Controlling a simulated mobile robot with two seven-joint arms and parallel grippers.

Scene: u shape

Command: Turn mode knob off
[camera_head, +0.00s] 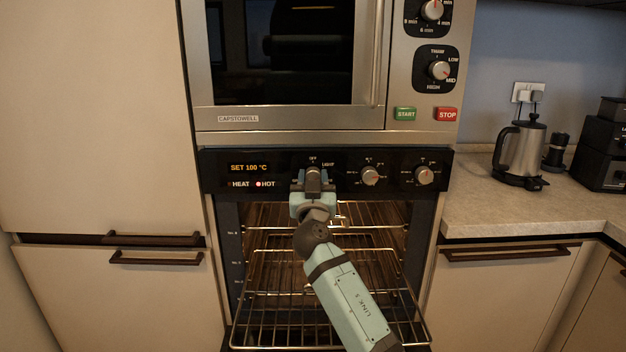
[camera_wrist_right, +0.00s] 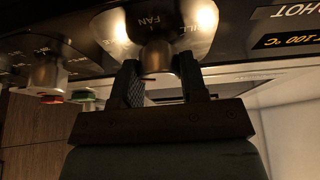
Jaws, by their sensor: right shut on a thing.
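The mode knob is the leftmost knob on the oven's black control panel (camera_head: 220,180), with OFF and LIGHT labels around it. In the head view my right gripper (camera_head: 313,174) covers most of it, so its pointer cannot be read. In the right wrist view, which is turned upside down, the silver mode knob (camera_wrist_right: 156,56) sits between the two fingers of my right gripper (camera_wrist_right: 158,72), with the FAN label beside it. The gripper is shut on the knob. The display (camera_head: 249,168) reads SET 100 °C, and a red light shows by HOT. My left gripper is not in view.
Two more knobs (camera_head: 371,176) (camera_head: 424,175) sit right of the mode knob. The oven below is open, with a wire rack (camera_head: 330,318) pulled out under my arm. A microwave (camera_head: 290,120) is above. A kettle (camera_head: 521,155) stands on the right counter (camera_head: 500,218).

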